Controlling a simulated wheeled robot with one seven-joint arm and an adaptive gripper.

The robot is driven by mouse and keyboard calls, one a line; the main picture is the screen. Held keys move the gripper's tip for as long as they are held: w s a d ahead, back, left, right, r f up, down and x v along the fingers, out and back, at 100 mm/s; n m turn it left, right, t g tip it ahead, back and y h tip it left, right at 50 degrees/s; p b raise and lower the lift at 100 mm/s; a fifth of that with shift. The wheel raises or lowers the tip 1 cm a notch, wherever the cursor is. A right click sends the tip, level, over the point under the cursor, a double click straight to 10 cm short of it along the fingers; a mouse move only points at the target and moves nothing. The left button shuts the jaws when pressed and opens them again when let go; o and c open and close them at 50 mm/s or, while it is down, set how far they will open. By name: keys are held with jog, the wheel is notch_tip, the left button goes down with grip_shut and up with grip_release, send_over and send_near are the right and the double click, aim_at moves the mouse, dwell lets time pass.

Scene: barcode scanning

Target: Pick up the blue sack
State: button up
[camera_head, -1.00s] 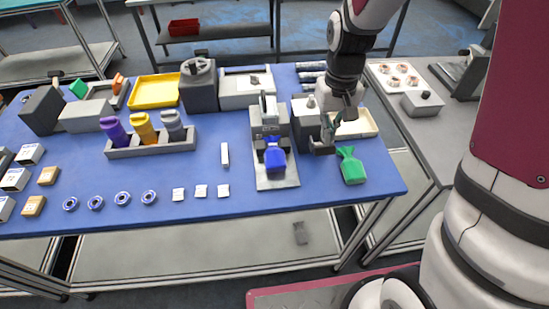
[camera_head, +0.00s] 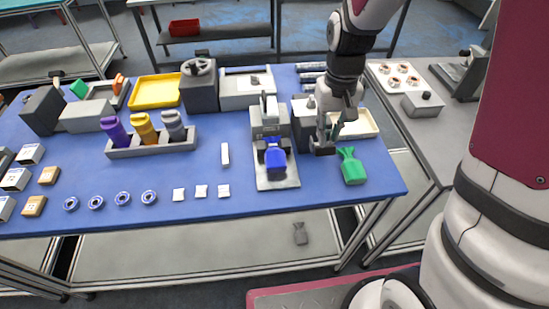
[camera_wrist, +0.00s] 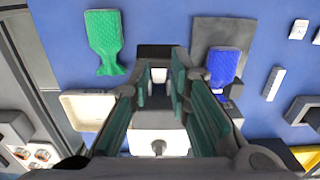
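The blue sack (camera_head: 277,163) lies on the grey plate (camera_head: 279,183) of the scanner stand, near the front right of the blue table. It also shows in the wrist view (camera_wrist: 223,66), right of my fingers. My gripper (camera_head: 322,147) is to the right of the blue sack and apart from it, between it and a green sack (camera_head: 352,169). In the wrist view my gripper (camera_wrist: 160,76) has its two fingers apart, with nothing held between them. The green sack is at upper left there (camera_wrist: 103,36).
The upright scanner stand (camera_head: 268,118) rises behind the blue sack. A grey box (camera_head: 301,125) stands close behind my gripper, with a cream tray (camera_head: 362,124) to its right. A white block (camera_head: 225,154) lies left of the plate.

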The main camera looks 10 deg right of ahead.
jog(key=o, duration=0.9)
jog(key=shift+w+a+f, duration=0.1)
jog(key=shift+w+a, duration=0.15)
jog(key=shift+a, duration=0.3)
jog(key=shift+w+a+f, duration=0.1)
jog(key=shift+w+a, duration=0.15)
jog(key=shift+a, duration=0.25)
jog(key=shift+o, duration=0.2)
jog(key=w+a, duration=0.3)
jog(key=a, duration=0.6)
jog(key=shift+w+r+b, duration=0.2)
jog(key=shift+w+b, duration=0.1)
jog(key=shift+b, duration=0.05)
send_over(276, 158)
jog(key=f, duration=0.8)
jog(key=shift+s+d+f, duration=0.1)
jog(key=shift+d+f, duration=0.1)
jog(key=shift+f, duration=0.05)
jog(key=shift+w+a+f, duration=0.1)
jog(key=shift+a+f, duration=0.05)
jog(key=shift+f, duration=1.15)
jog(key=shift+w+a+f, duration=0.1)
jog(key=shift+f, duration=1.2)
